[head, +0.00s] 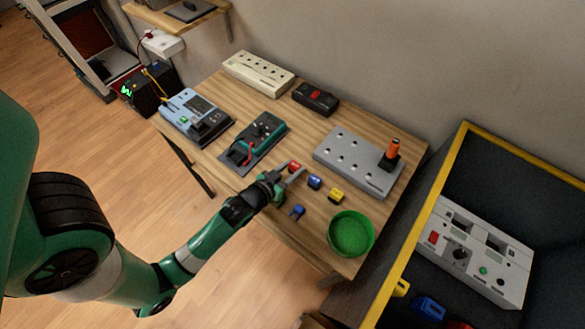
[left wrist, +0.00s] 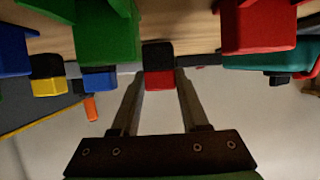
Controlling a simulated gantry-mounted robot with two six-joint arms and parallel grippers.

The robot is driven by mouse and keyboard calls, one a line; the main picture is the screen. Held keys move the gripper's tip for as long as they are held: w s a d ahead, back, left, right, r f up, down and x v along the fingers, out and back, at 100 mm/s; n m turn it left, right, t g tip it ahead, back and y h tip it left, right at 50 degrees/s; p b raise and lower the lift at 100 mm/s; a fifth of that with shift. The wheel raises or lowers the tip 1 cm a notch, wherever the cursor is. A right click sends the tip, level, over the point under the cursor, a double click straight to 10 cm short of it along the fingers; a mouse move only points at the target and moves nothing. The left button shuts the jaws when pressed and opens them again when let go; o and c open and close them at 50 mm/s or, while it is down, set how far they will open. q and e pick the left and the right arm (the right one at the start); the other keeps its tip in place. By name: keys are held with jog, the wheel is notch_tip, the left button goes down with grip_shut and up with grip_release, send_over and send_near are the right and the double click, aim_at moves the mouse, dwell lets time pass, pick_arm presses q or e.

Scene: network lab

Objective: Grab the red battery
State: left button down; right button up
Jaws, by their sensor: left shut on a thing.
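The red battery (head: 294,166) is a small red block with a dark end, on the wooden table in the head view. In the left wrist view the red battery (left wrist: 159,80) sits between the two fingertips. My left gripper (head: 287,173) is shut on it, with the fingers against its sides; it also shows in the left wrist view (left wrist: 158,84). I cannot tell whether the battery is lifted off the table. My right gripper is not in view.
Blue batteries (head: 315,182) and a yellow one (head: 336,195) lie close to the right. A green bowl (head: 351,233) stands at the table's front right corner. A grey panel (head: 355,163) with an orange-handled tool and a green device (head: 265,133) stand behind.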

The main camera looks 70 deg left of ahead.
aim_at(292, 164)
pick_arm(q)
notch_tip(292, 164, up, 3)
jog(key=shift+r+p, duration=0.1)
jog(key=shift+p, duration=0.8)
jog(key=s+a+r+p, duration=0.1)
jog(key=s+r+p, duration=0.2)
jog(key=s, duration=0.4)
jog(key=s+a+r+p, duration=0.1)
jog(key=s+r+p, duration=0.2)
jog(key=s+r, duration=0.3)
jog(key=shift+s+r+p, duration=0.25)
jog(key=shift+s+p, duration=0.1)
jog(key=shift+s, duration=0.05)
